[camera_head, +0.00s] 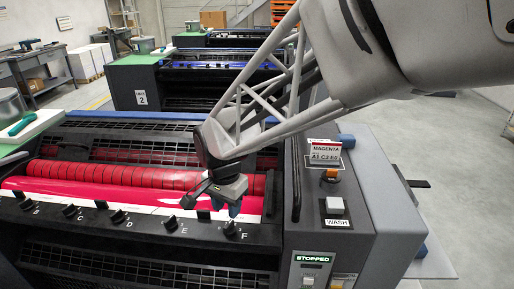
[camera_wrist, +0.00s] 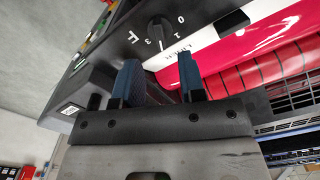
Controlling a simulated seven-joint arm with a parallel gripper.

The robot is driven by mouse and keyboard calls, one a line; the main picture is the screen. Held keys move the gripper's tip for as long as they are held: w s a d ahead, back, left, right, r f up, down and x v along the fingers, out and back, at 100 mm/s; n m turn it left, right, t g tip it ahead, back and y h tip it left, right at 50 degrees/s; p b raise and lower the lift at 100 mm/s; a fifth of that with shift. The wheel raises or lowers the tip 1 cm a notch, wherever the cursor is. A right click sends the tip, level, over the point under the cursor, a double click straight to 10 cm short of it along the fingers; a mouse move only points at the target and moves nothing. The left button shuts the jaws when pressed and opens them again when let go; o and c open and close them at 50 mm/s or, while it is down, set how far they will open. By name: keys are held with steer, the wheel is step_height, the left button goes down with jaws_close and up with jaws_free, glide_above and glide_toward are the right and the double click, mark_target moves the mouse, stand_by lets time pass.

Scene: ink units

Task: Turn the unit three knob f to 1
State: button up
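The front press unit has a row of dark knobs lettered B to F along its ledge. Knob F (camera_head: 230,229) is the rightmost in the head view, just below my gripper (camera_head: 214,205). In the wrist view a black knob (camera_wrist: 159,31) with the numbers 0, 1 and 3 around it and a letter that looks like F lies beyond the fingertips. My gripper (camera_wrist: 158,70) is open there, its two blue fingers apart with nothing between them. The fingers look clear of the knob.
A magenta roller (camera_head: 120,195) and red segmented roller lie behind the knob row, under a dark grille. A MAGENTA sign (camera_head: 325,152), a WASH button (camera_head: 335,206) and a STOPPED display (camera_head: 312,259) are on the right console. A unit labelled 2 (camera_head: 141,98) stands behind.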

mark_target(229, 224)
steer(key=shift+f, duration=2.9)
steer(key=shift+c, duration=0.3)
jaws_close()
